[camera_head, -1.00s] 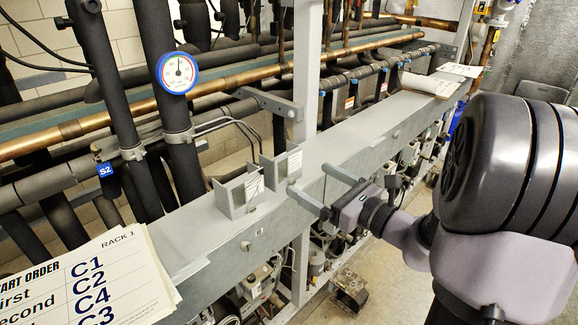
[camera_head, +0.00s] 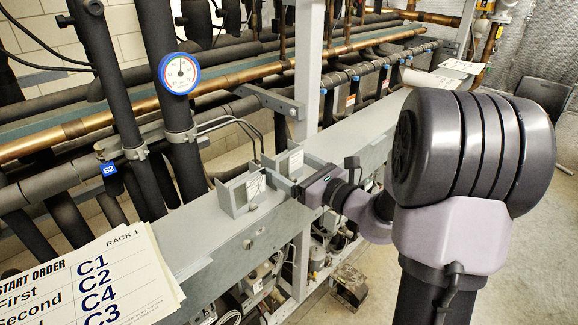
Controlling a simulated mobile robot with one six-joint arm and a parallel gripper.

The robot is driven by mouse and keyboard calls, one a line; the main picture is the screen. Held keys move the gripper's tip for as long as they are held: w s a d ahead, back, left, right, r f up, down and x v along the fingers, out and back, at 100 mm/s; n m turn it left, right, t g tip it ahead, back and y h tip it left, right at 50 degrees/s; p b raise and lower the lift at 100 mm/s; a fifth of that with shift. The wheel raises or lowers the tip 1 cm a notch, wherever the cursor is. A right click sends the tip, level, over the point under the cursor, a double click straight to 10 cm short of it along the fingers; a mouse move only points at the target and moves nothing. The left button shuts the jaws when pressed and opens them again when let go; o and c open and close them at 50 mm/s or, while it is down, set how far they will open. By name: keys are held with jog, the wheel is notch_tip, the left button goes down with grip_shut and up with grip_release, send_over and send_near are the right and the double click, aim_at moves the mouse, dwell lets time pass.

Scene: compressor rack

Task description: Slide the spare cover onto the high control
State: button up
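Two small grey sheet-metal boxes sit side by side on the long grey beam. I cannot tell which is the spare cover and which is the high control. My gripper (camera_head: 287,166) comes in from the right at the right box. Its near finger lies in the gap between the two boxes. The far finger is mostly hidden beyond the right box. The fingers look spread around this box; I cannot see whether they touch it.
Thin black tubes (camera_head: 236,122) hang down behind the boxes. A round gauge (camera_head: 179,73) sits on a dark vertical pipe. A start-order card stack (camera_head: 95,280) stands at front left. Papers (camera_head: 432,82) lie on the beam's far end. Open floor lies right.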

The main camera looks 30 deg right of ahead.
aim_at(291, 156)
jog(key=shift+c, duration=0.9)
jog(key=shift+r+p, duration=1.3)
jog(key=shift+r, duration=0.3)
jog(key=b+v, duration=0.2)
jog(key=v, duration=1)
jog(key=shift+b, duration=0.35)
jog(key=shift+f, duration=0.15)
